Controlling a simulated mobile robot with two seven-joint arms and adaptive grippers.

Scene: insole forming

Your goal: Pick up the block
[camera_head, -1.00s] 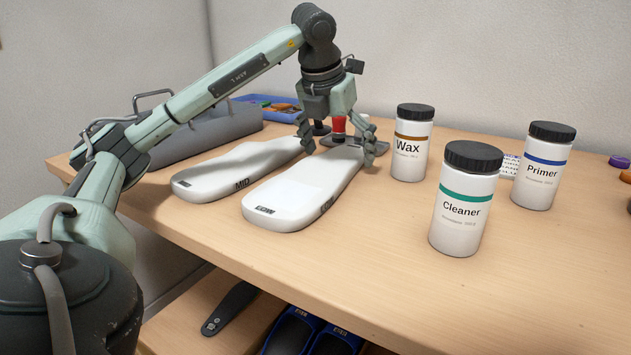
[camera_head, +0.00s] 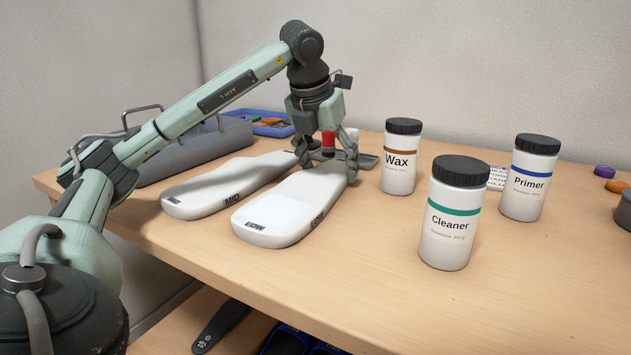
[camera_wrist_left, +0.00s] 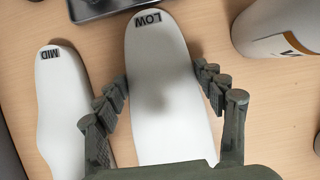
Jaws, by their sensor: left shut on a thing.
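The block marked LOW (camera_head: 285,207) is a long white foot-shaped form lying on the wooden table. It also shows in the left wrist view (camera_wrist_left: 165,125), between the fingers. A second white block marked MID (camera_head: 215,187) lies beside it on the left, also in the left wrist view (camera_wrist_left: 60,110). My left gripper (camera_head: 328,168) points down over the far end of the LOW block. Its fingers (camera_wrist_left: 160,78) are shut on that block's two long sides. The block still appears to rest on the table. My right gripper is not in view.
The Wax (camera_head: 399,165), Cleaner (camera_head: 449,225) and Primer (camera_head: 526,190) jars stand to the right. A grey handled tray (camera_head: 190,152) and a blue bin (camera_head: 262,120) are behind on the left. A red-topped tool shows behind my gripper. The table's front is clear.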

